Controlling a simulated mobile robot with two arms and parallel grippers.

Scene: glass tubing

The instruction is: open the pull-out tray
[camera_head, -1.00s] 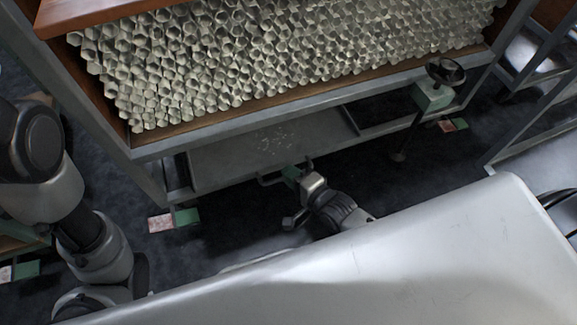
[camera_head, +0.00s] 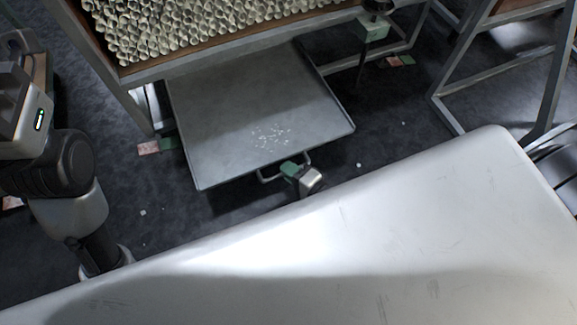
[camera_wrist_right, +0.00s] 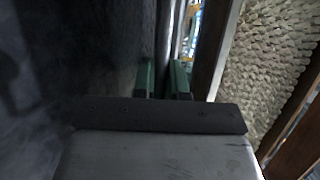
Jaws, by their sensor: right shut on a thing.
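The pull-out tray (camera_head: 240,105) is a flat grey metal sheet that sticks far out from under the rack of glass tubes. White shards lie on it near its front edge. A wire handle (camera_head: 268,179) is fixed to that front edge. My right gripper (camera_head: 289,169), with green fingertips, is shut on the handle.
The rack of glass tubes (camera_head: 190,22) stands above the tray in a metal frame. A hand wheel on a green block (camera_head: 373,27) is at the frame's right. Another metal frame (camera_head: 505,60) stands at right. Dark floor (camera_head: 385,115) lies beside the tray.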

